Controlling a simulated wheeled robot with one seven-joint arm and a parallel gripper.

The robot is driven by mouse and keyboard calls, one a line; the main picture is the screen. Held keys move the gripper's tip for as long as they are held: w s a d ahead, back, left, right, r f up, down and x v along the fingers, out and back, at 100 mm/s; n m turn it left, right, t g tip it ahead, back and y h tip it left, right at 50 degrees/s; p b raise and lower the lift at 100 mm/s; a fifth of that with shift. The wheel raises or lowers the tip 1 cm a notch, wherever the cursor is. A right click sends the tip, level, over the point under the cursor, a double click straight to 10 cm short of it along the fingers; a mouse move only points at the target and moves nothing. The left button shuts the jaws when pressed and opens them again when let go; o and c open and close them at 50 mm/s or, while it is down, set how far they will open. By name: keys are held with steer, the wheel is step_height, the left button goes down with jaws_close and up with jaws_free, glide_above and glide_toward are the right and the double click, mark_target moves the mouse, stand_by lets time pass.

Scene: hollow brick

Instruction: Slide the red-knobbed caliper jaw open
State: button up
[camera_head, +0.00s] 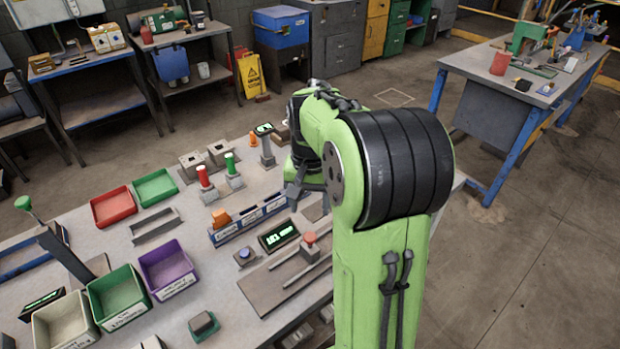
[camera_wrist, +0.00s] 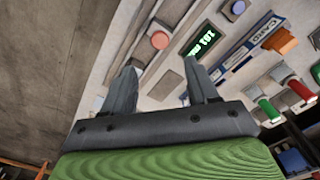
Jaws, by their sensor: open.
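The caliper (camera_head: 285,283) is a flat dark plate with rails on the near part of the bench. Its sliding jaw carries a red knob (camera_head: 310,238) near the far end of the rails. The red knob also shows in the wrist view (camera_wrist: 160,40), ahead of my fingers. A black display (camera_head: 279,236) with green characters stands beside the caliper. My gripper (camera_wrist: 159,78) is open, with nothing between its two grey fingers. In the head view my gripper (camera_head: 305,190) is beyond the knob, apart from it, and partly hidden by my green arm.
A blue labelled rack (camera_head: 248,220) with an orange block stands behind the display. A blue button box (camera_head: 245,256) is left of it. Red and green-handled posts (camera_head: 206,183) stand farther back. Colored bins (camera_head: 168,269) fill the left.

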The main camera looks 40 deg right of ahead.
step_height(320, 180, up, 6)
steer(key=shift+f+p, duration=0.1)
steer(key=shift+p, duration=0.45)
